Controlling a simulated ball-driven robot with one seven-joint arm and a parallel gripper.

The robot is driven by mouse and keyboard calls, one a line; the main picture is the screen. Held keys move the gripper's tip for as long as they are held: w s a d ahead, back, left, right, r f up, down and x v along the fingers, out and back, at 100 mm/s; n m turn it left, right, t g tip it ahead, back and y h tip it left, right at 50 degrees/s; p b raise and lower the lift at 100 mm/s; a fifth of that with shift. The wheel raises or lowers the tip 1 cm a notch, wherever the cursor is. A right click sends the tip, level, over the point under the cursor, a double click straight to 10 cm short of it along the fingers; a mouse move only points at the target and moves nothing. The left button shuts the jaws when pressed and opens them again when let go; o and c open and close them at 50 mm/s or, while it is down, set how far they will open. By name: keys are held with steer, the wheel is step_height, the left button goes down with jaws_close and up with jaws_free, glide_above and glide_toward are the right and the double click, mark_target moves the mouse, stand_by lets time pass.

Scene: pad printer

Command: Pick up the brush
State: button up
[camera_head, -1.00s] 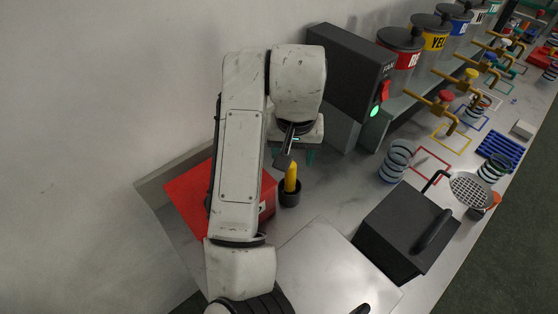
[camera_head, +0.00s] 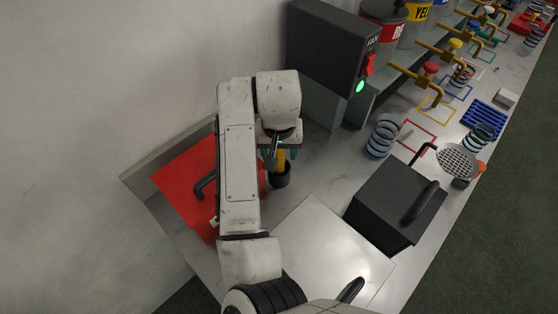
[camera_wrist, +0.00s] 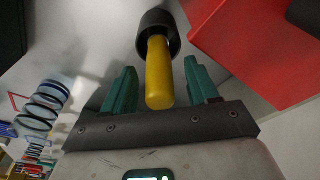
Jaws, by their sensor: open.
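The brush shows as a thick yellow handle (camera_wrist: 158,75) standing in a small round black cup (camera_wrist: 157,22). In the head view the handle (camera_head: 281,160) is partly hidden by my gripper, and the black cup (camera_head: 280,178) stands on the counter. My gripper (camera_wrist: 161,85) is open, with one teal finger on each side of the handle. Gaps show between the handle and both fingers in the wrist view. The brush's lower end is hidden inside the cup.
A red box (camera_head: 180,177) with a black handle stands left of the cup, close to my arm. A dark box with a handle (camera_head: 395,208) is at the right. A grey switch box (camera_head: 331,48) stands behind. A glass (camera_head: 382,138) is beyond the flat pale plate (camera_head: 325,245).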

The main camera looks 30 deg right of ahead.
steer(key=shift+f, duration=0.45)
jaws_close()
stand_by(0.3)
